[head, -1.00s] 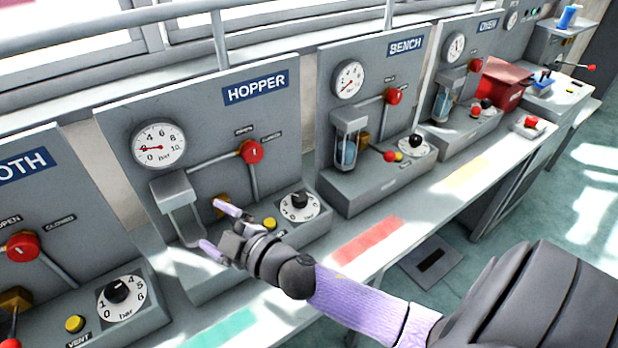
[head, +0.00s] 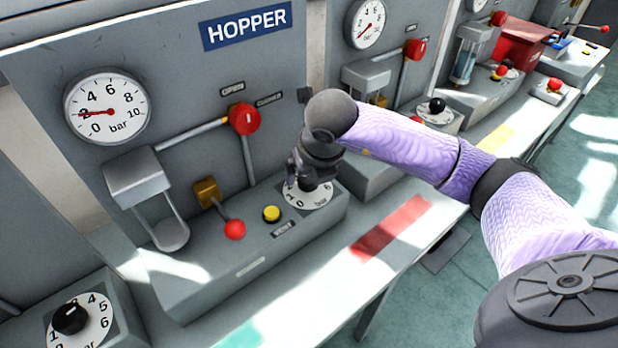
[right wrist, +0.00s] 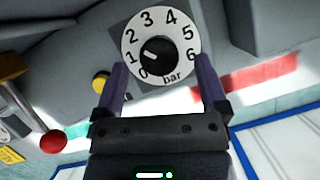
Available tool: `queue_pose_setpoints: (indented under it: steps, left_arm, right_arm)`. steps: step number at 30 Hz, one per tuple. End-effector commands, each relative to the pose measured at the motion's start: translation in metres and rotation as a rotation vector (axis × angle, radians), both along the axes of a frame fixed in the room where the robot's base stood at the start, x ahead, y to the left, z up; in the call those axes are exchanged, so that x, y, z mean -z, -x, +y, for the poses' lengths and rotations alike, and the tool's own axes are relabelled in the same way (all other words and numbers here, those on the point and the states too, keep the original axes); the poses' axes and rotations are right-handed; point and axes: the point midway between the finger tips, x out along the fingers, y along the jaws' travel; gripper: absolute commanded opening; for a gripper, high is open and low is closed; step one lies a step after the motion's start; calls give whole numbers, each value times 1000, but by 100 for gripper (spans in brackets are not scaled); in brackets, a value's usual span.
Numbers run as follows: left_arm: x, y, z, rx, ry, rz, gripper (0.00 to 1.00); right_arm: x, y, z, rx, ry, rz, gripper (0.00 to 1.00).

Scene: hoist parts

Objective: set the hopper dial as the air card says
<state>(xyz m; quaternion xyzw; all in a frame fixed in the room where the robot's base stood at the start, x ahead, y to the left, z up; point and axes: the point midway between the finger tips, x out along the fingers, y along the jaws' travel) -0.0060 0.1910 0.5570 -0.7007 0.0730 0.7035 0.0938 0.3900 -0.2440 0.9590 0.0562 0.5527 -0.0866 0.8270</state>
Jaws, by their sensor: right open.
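The hopper dial (head: 318,197) is a white disc numbered 0 to 6 with "bar" and a black knob, on the grey HOPPER panel's ledge. In the head view my right gripper (head: 305,180) covers much of it. In the right wrist view the dial (right wrist: 176,75) shows between and beyond the two open fingers of the right gripper (right wrist: 162,75); its knob's white mark points to about 1. I cannot tell whether the fingers touch the knob. The hopper gauge (head: 106,107) has its red needle at about 2. I cannot make out an air card. My left gripper is out of view.
Beside the dial are a yellow button (head: 271,214) and a red-tipped lever (head: 234,229). A red valve handle (head: 245,118) is above. Another dial (head: 78,322) is at lower left. The BENCH gauge (head: 364,24) and further stations stand to the right.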

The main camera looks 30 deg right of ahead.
Motion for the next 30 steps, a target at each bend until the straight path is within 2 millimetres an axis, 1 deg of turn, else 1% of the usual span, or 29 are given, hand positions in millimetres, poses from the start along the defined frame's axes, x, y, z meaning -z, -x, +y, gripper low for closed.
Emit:
queue_pose_setpoints:
  steps: [1, 4, 7, 12, 14, 15, 17, 18, 20, 21, 23, 24, 25, 26, 30]
  left_arm:
    - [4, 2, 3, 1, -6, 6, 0]
    - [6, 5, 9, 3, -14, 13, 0]
    - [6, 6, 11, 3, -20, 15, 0]
    - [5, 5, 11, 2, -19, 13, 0]
    - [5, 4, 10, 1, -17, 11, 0]
    - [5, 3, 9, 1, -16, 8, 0]
    - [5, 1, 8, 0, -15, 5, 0]
    - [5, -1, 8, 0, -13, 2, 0]
    - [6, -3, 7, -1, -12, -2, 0]
    - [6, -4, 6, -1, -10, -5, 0]
    - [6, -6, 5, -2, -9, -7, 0]
    - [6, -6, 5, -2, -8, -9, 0]
    - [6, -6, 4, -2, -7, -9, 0]
    - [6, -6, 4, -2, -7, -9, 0]
    - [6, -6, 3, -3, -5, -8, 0]
  right_arm:
    - [9, -3, 0, 1, -2, 2, 93]
    - [17, -6, -1, -1, -2, 1, 93]
    - [18, -7, -1, -2, -1, 0, 93]
    - [18, -7, -1, -2, -1, 0, 93]
    - [18, -7, -1, -2, -2, 0, 80]
    - [18, -7, -1, -2, -2, 0, 72]
    - [18, -7, -1, -2, -2, 0, 59]
    - [18, -7, -1, -2, -2, 0, 51]
    - [18, -7, -1, -2, -3, 0, 38]
    - [18, -7, -1, -2, -3, 0, 29]
    - [18, -7, -1, -2, -3, 0, 17]
    - [18, -7, -1, -2, -3, 0, 8]
    - [18, -7, -1, -2, -3, 0, 2]
    - [18, -7, -1, -2, -3, 0, 0]
    - [18, -7, -1, -10, -3, 0, 0]
